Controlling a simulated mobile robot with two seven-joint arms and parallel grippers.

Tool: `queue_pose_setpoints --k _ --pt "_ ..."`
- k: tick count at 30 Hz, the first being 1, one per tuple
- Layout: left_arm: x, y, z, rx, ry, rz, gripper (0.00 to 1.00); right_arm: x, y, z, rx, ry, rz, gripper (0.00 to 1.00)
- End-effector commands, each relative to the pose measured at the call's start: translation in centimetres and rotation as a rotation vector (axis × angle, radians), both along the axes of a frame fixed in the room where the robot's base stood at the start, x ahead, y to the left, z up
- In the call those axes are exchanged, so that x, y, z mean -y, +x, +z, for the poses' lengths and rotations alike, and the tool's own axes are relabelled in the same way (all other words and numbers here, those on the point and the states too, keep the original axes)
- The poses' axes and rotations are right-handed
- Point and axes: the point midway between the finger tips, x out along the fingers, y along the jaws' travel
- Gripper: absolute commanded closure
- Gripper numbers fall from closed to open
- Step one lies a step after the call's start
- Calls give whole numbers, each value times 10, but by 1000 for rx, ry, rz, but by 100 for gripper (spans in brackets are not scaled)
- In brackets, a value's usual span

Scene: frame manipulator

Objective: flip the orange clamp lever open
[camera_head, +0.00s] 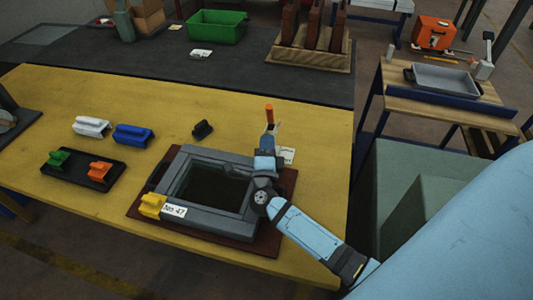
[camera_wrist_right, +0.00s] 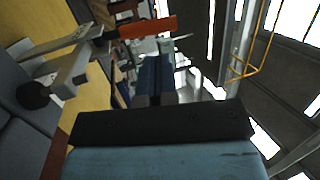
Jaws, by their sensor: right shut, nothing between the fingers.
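The orange clamp lever (camera_head: 269,112) stands upright past the back right corner of the grey frame (camera_head: 232,225). In the right wrist view the orange handle (camera_wrist_right: 148,27) lies across the top, with metal clamp parts and a black tip to its left. My right gripper (camera_head: 266,147) is at the frame's right side, just in front of the lever, and hides part of the clamp's base. Its fingers (camera_wrist_right: 155,78) are shut and empty in the right wrist view; I cannot tell whether they touch the lever. My left gripper is not in view.
The frame rests on a brown board (camera_head: 267,242) on the yellow table (camera_head: 60,110). A yellow block (camera_head: 152,205) sits at its front left corner. White (camera_head: 91,126), blue (camera_head: 133,135) and black (camera_head: 202,129) pieces lie behind, and a black tray (camera_head: 82,178) is left.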

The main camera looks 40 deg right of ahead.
Motion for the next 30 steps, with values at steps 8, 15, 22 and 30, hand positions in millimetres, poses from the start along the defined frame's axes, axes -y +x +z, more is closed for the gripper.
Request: queue_pose_setpoints --k 8,15,22,30 --pt "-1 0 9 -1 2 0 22 30 38 17 0 -1 -1 100" --pt "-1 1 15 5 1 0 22 39 50 20 -1 1 -1 100" --pt "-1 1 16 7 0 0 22 40 51 20 -1 1 -1 100" --pt "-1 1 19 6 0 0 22 39 55 23 -7 12 -1 100"
